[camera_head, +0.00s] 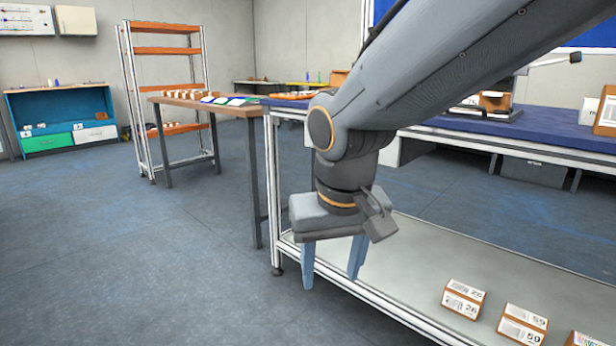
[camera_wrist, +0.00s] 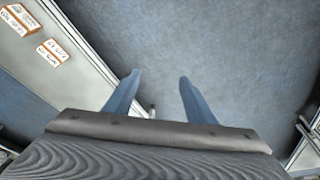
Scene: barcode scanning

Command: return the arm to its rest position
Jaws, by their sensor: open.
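My gripper (camera_head: 333,270) hangs pointing down at the near left end of the workbench, beside and partly over the edge of its lower shelf. Its two blue-grey fingers are apart with nothing between them. The wrist view shows the same open fingers (camera_wrist: 155,95) with bare blue-grey floor beyond them. My arm reaches in from the upper right of the head view and bends down at the elbow-like joint above the gripper.
Labelled boxes stand on the lower shelf (camera_head: 400,262), including one box (camera_head: 464,298) and another (camera_head: 522,325). The blue-topped bench (camera_head: 560,128) is behind my arm. A wooden table (camera_head: 235,110) and an orange-shelved rack (camera_head: 165,51) stand farther back. The floor at left is clear.

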